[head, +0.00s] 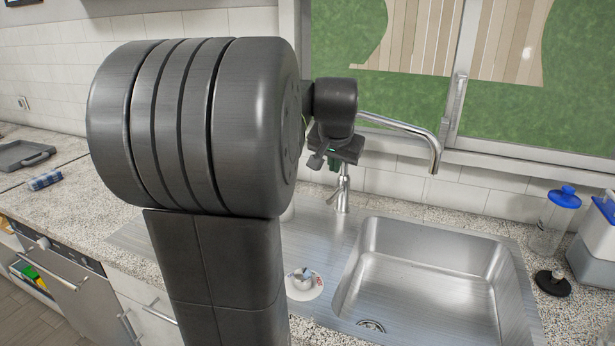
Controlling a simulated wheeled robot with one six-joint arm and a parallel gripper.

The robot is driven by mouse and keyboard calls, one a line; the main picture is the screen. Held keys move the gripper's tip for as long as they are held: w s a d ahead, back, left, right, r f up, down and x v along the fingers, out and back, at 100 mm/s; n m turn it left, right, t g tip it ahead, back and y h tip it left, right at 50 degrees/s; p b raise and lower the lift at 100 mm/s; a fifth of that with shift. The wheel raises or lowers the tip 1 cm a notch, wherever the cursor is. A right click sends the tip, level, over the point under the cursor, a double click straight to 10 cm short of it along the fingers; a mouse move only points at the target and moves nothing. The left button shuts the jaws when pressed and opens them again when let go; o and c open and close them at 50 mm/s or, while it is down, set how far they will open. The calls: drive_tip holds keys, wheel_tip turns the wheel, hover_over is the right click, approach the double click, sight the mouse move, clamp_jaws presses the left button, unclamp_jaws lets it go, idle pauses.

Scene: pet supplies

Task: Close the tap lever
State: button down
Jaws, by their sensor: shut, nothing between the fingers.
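The chrome tap stands behind the sink (425,262). Its lower body (343,197) shows below my wrist, and its long spout (400,125) reaches right, with its end turned down over the basin. No water shows under the spout. The tap's upper body is hidden behind my wrist, and I cannot make out the lever or its position. My gripper (340,152) is at the tap, in front of or above its body. It is small and partly hidden by my wrist; it is shut and empty. I cannot tell whether it touches the tap.
A small dish (304,284) with something on it sits left of the basin. A blue-lidded clear container (555,222), a dark round stopper-like item (552,282) and a blue-and-white box (597,240) stand at the right. The window is behind the tap.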

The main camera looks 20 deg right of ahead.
drive_tip(key=w+d+r, duration=0.1)
drive_tip(key=w+d, duration=0.1)
hover_over(336, 193)
drive_tip(key=s, duration=0.2)
wheel_tip(336, 193, down, 8)
drive_tip(key=f, duration=0.1)
drive_tip(key=a+f, duration=0.1)
drive_tip(key=f, duration=0.1)
drive_tip(key=shift+f+m+p, duration=0.25)
drive_tip(key=shift+m+p, duration=0.05)
drive_tip(key=shift+p, duration=0.1)
drive_tip(key=shift+f, duration=0.1)
